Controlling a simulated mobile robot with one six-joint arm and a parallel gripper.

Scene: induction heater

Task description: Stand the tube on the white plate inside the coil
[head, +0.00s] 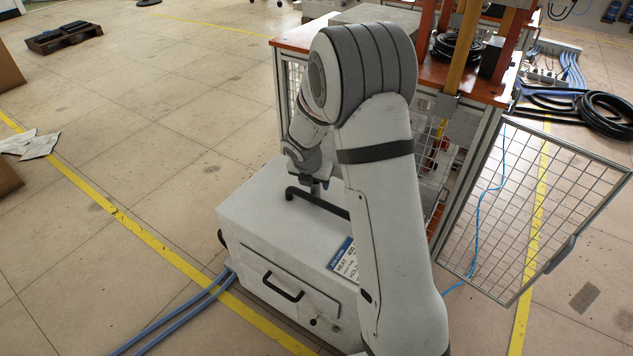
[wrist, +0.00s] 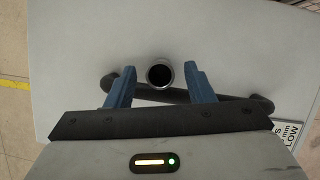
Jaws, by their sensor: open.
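In the wrist view the tube (wrist: 160,88) shows end-on as a round grey rim with a dark bore, standing over the pale top of a white cabinet. My gripper (wrist: 160,67) is open, with one blue finger on each side of the tube and a visible gap on both sides. In the head view my arm covers much of the scene, and the tube cannot be made out clearly beneath the gripper. I cannot make out the coil or the white plate in either view.
A black handle bar (wrist: 234,101) runs across the cabinet top close to the tube. The white cabinet (head: 262,210) carries a label (head: 342,257). Behind it stands a caged bench with a reddish top (head: 292,40) and an open mesh door (head: 545,205). Floor at left is mostly clear.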

